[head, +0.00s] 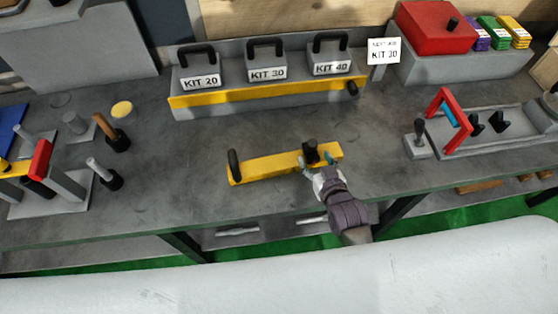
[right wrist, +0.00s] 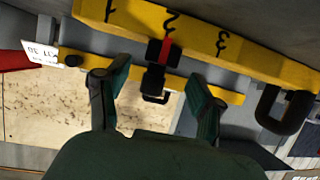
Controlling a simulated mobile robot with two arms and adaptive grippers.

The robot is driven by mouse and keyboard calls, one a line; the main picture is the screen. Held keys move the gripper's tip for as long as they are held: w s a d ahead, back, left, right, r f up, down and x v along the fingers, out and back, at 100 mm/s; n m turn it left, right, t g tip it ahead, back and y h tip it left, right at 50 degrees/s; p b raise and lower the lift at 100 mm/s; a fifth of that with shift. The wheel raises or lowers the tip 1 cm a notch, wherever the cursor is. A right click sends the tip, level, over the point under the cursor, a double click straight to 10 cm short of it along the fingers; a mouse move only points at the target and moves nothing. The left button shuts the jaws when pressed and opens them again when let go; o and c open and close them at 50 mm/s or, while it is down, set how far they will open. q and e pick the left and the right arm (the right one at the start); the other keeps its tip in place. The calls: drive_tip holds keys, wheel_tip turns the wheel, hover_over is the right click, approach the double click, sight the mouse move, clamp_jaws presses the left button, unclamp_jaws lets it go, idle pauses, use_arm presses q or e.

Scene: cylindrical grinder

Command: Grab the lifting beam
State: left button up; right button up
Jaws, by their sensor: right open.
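The lifting beam (head: 268,166) is a yellow bar lying across the middle of the grey bench, with a black upright part at its left end and a black block (head: 311,150) toward its right. In the right wrist view the beam (right wrist: 195,32) crosses the top, with dark marks 1, 2 and 3, a red pointer and a black hook (right wrist: 286,108). My right gripper (head: 316,161) is at the beam's right part. Its fingers are open, and in the right wrist view (right wrist: 157,88) they appear on either side of the black block, with gaps. My left gripper is not in view.
A rack with a yellow front strip (head: 270,92) holds boxes labelled KIT 20, KIT 30 and KIT 40 behind the beam. Tools and a fixture (head: 50,195) stand at left. A red-framed fixture (head: 450,120) stands at right. Bench around the beam is mostly clear.

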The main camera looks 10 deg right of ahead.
sight(313, 154)
drive_tip(key=x, duration=0.4)
drive_tip(key=shift+f, duration=0.2)
drive_tip(key=shift+s, duration=0.1)
clamp_jaws()
drive_tip(key=shift+r, duration=0.15)
